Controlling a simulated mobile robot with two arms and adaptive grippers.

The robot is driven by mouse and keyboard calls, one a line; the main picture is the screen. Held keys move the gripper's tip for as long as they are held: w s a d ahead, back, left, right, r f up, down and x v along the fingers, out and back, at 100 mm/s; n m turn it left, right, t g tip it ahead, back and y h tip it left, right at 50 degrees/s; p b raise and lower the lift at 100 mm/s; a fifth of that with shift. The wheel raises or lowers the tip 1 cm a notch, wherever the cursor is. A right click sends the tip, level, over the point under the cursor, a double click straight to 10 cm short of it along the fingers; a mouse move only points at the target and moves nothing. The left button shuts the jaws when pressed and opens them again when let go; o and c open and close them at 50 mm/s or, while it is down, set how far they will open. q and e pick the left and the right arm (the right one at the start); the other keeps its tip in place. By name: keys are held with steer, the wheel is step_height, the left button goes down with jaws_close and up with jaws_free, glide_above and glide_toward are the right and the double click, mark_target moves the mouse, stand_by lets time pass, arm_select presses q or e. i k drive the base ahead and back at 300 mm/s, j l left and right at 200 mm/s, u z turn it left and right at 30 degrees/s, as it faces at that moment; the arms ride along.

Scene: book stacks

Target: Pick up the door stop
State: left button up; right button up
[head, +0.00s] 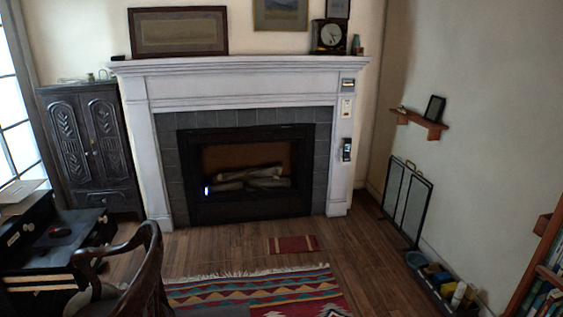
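I cannot pick out a door stop for certain. Several small items, blue-green, yellow and white, sit in a dark low tray (433,287) on the floor along the right wall; they are too small to name. Neither of my grippers shows in the head view.
A white fireplace (235,90) stands at the back, with a dark carved cabinet (92,150) to its left. A desk (50,240) and wooden chair (150,270) fill the lower left. A striped rug (255,295) and small red mat (293,244) lie on open wood floor. A folding screen (408,200) leans right.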

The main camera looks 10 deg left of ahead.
mark_target(103, 264)
steer(key=i+u, duration=0.1)
steer(key=i, duration=0.35)
steer(key=i+l, duration=0.15)
steer(key=i, duration=0.3)
steer(key=i+l+u, duration=0.15)
steer(key=i, duration=0.3)
steer(key=i+l+u, duration=0.1)
steer(key=i, duration=0.35)
steer(key=i+l+u, duration=0.1)
steer(key=i, duration=0.35)
steer(key=i+j+u, duration=0.15)
steer(key=u, duration=0.3)
steer(key=i+u, duration=0.7)
steer(key=u, duration=0.15)
steer(key=i+l+u, duration=0.2)
steer(key=u, duration=0.25)
steer(key=i+l+u, duration=0.25)
steer(key=u, duration=0.15)
steer(key=i+l+u, duration=0.1)
steer(key=i+l, duration=0.2)
steer(key=i, duration=0.25)
